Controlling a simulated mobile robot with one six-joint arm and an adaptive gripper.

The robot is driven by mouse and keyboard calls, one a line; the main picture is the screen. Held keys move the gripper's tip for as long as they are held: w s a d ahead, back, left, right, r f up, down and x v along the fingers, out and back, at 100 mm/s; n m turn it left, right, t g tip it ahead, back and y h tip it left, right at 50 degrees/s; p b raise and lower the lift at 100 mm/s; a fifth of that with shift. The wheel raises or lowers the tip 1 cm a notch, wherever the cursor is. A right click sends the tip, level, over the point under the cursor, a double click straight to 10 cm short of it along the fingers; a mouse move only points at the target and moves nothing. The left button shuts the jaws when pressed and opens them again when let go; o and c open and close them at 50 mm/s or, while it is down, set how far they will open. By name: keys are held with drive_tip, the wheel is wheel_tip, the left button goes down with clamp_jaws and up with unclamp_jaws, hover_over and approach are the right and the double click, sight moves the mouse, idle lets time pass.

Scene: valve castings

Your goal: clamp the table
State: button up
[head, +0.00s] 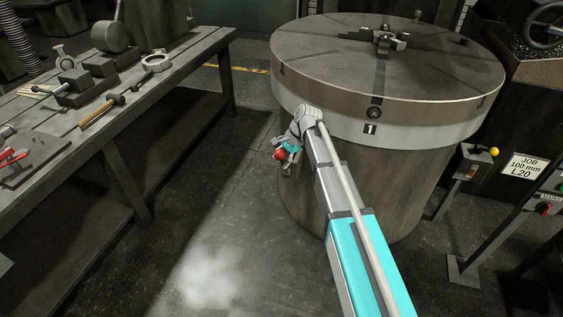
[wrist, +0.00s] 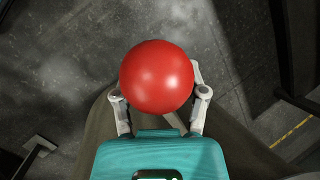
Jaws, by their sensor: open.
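The large round table (head: 330,60) sits on a thick drum, with a number 1 plate on its pale rim band. A red ball knob (head: 280,154) shows at the left side of the drum, just below the rim. In the wrist view the red ball (wrist: 157,77) fills the middle, and any lever behind it is hidden. My gripper (head: 286,150) is at the ball. In the wrist view my gripper (wrist: 157,97) is open, with one finger on each side of the ball. The ball covers parts of the fingers, so contact cannot be told.
A workbench (head: 190,55) with tools stands at the left. A box with a yellow-knobbed lever (head: 494,151), a job sign (head: 527,167) reading 100 mm L20 and a panel with a red button (head: 545,209) stand at the right. The floor between bench and drum is clear.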

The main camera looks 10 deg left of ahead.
clamp_jaws()
idle(0.3)
drive_tip(key=shift+a, duration=0.1)
